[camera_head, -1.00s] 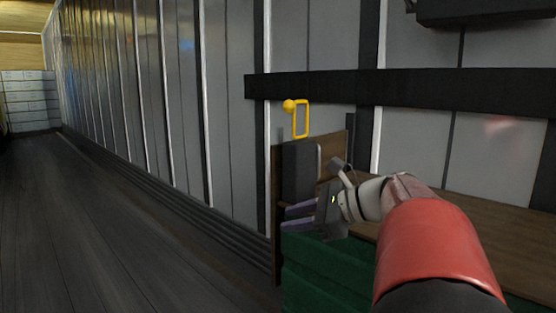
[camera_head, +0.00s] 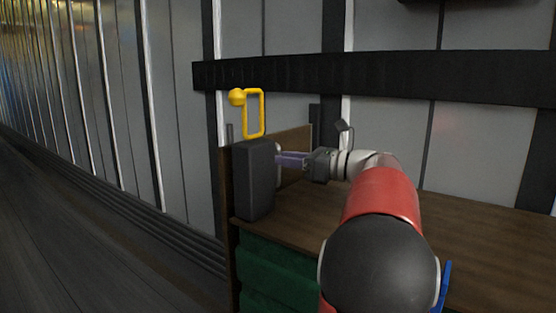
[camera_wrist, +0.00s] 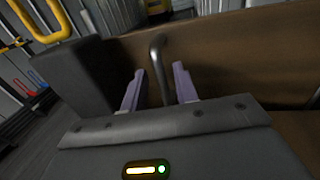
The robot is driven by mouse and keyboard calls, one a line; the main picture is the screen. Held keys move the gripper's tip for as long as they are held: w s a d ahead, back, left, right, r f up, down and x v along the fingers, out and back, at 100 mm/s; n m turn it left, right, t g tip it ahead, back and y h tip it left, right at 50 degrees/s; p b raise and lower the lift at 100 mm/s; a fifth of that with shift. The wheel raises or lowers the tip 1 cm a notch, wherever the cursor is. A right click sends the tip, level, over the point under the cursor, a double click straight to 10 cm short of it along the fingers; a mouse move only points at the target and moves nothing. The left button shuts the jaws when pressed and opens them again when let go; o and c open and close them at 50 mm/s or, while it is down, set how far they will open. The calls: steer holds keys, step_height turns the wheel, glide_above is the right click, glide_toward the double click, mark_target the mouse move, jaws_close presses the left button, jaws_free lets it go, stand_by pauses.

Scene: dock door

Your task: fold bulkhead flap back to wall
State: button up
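A brown upright panel (camera_head: 229,205), probably the flap, stands at the left end of the brown top; it also shows behind the fingers in the wrist view (camera_wrist: 225,55). A dark grey block (camera_head: 255,185) stands against it and shows at left in the wrist view (camera_wrist: 72,78). A grey bent bar handle (camera_wrist: 158,52) stands between my fingers; I cannot tell what it is fixed to. My gripper (camera_head: 281,157) is open, with a purple finger on each side of the bar in the wrist view (camera_wrist: 159,69). No finger visibly touches the bar.
A yellow loop with a ball (camera_head: 253,113) sits above the block, near a black rail (camera_head: 400,85) along the ribbed wall. Green stacked goods (camera_head: 278,270) lie below the brown top (camera_head: 470,235). The dark floor (camera_head: 60,230) at left is clear.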

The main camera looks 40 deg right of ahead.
steer(key=shift+x, duration=1.35)
jaws_close()
